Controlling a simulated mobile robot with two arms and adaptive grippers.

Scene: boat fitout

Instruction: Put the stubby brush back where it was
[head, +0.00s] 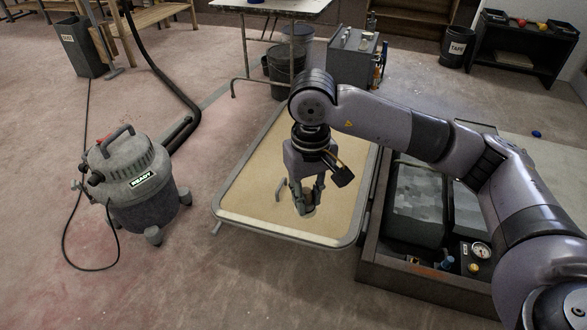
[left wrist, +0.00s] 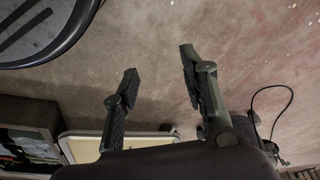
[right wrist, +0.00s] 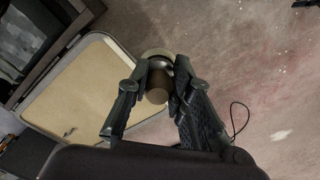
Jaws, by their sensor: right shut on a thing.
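The stubby brush (right wrist: 157,88) shows in the right wrist view as a short brown cylinder with a pale, wider round end beyond it. My right gripper (right wrist: 155,80) is shut on it; both fingers touch its sides. In the head view my right gripper (head: 308,200) points down over the tan-topped, grey-rimmed cart (head: 245,180). The brush is mostly hidden there by the fingers, and I cannot tell whether it touches the top. My left gripper (left wrist: 155,92) shows only in its wrist view, open and empty, fingers apart above the floor.
A small grey handle-like piece (head: 280,189) is on the cart top, left of my right gripper. A dark open crate (head: 420,283) with grey blocks and a gauge stands to the right. A shop vacuum (head: 132,180) stands left. Floor between vacuum and cart is clear.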

